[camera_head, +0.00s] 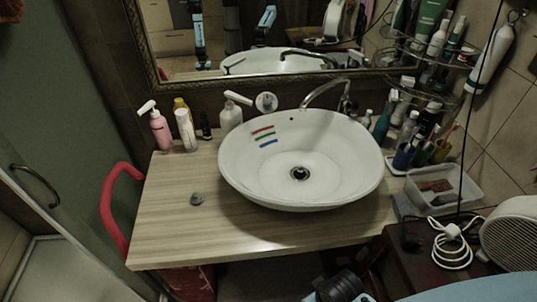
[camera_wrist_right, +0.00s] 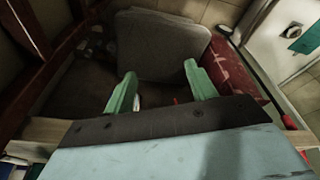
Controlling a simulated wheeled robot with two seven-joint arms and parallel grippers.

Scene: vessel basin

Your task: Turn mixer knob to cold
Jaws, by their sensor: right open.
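The white vessel basin (camera_head: 340,180) stands on a wooden counter. A chrome faucet with a curved spout (camera_head: 325,88) rises behind it. A round chrome knob-like part (camera_head: 266,102) shows at the basin's back left; I cannot tell for sure whether it is the mixer knob or how it is turned. Red, green and blue stripes (camera_head: 265,136) lie on the basin's inner left wall, below that part. My right gripper (camera_wrist_right: 162,92) has its two green fingers apart with nothing held between them, low and away from the basin. My left gripper is in neither view.
Pump bottles, including a pink one (camera_head: 160,130), stand behind and left of the basin. A clear tray (camera_head: 440,188), cups and a rack of bottles crowd the right. A small grey object (camera_head: 197,198) lies on the counter (camera_head: 165,225), whose left front is mostly clear.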

